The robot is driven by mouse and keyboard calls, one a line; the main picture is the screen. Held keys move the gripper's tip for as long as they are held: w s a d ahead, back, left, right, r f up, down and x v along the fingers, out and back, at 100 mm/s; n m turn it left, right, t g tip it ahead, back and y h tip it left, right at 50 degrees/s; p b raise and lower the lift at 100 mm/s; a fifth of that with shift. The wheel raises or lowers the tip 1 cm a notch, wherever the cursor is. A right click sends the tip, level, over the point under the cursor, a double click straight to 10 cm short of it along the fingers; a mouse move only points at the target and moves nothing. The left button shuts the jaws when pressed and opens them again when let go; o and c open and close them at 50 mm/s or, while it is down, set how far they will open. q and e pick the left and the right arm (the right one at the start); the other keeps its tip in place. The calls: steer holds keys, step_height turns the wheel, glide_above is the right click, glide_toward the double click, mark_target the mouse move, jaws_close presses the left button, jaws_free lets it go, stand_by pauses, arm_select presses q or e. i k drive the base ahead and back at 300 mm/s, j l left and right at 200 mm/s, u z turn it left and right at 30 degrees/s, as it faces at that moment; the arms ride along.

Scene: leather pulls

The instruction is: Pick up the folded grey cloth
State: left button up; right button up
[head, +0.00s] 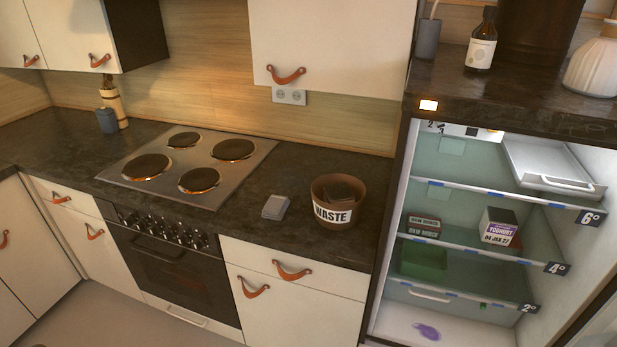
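Neither of my grippers shows in the head view.
The brown waste tub (333,212) stands just right of the cloth with something dark in it. A hob (189,166) with several burners lies to the left. An open, lit fridge (470,220) is at the right. A wall cabinet (335,50) hangs above the counter.

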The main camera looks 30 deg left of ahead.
mark_target(276, 206)
steer(key=u, duration=1.1)
